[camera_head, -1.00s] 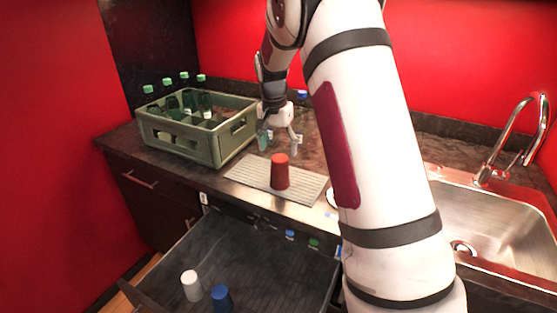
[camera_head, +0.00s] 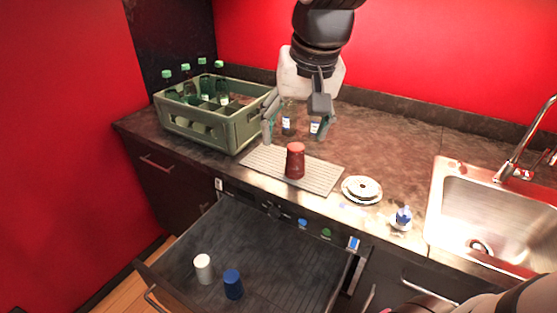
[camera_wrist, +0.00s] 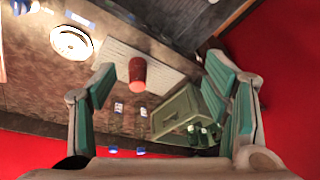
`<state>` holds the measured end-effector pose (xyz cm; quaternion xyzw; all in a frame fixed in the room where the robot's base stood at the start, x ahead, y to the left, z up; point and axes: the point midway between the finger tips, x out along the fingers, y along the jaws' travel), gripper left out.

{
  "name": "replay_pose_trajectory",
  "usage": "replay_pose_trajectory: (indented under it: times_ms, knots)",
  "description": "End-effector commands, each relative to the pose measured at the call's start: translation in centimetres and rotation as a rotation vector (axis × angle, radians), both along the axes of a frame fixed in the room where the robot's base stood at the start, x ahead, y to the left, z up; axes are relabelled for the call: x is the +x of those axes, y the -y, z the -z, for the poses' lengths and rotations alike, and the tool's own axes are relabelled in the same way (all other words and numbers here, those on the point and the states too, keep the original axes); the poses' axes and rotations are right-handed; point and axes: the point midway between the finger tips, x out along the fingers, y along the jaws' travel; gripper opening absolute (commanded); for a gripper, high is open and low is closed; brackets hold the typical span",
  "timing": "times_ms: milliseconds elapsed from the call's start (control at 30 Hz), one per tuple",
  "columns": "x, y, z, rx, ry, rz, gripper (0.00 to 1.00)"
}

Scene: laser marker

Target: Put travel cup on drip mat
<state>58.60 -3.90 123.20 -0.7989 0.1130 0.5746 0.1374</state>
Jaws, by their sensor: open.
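A red cup (camera_head: 295,161) stands on the grey ribbed drip mat (camera_head: 325,178) on the counter. Two more cups, a white one (camera_head: 203,268) and a dark blue one (camera_head: 233,284), stand in the open drawer below. Which cup is the travel cup I cannot tell. My gripper (camera_head: 297,125) is open and empty, its fingers spread above and behind the red cup. In the wrist view, the red cup (camera_wrist: 137,76) and the mat (camera_wrist: 150,50) show between the open fingers, with no finger touching the cup.
A green crate (camera_head: 230,130) with several green-capped bottles stands left of the mat. Stacked white saucers (camera_head: 361,189) and a small blue-and-white item (camera_head: 402,217) lie to the right, before the sink (camera_head: 490,215). Small bottles (camera_head: 288,122) stand behind the mat. The open drawer (camera_head: 270,260) juts out.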

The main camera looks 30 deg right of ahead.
Motion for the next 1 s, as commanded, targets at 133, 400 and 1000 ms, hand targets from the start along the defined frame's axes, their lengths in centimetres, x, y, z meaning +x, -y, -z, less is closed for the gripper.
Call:
replay_pose_trajectory:
  times_ms: [133,400,1000]
  knots:
    - [-5.7,-1.9,0.0,-0.039,0.053,-0.141,0.70]
    - [-11.8,-3.5,1.9,-0.108,0.107,-0.312,0.70]
    - [-12.8,-3.7,2.3,-0.121,0.115,-0.341,0.70]
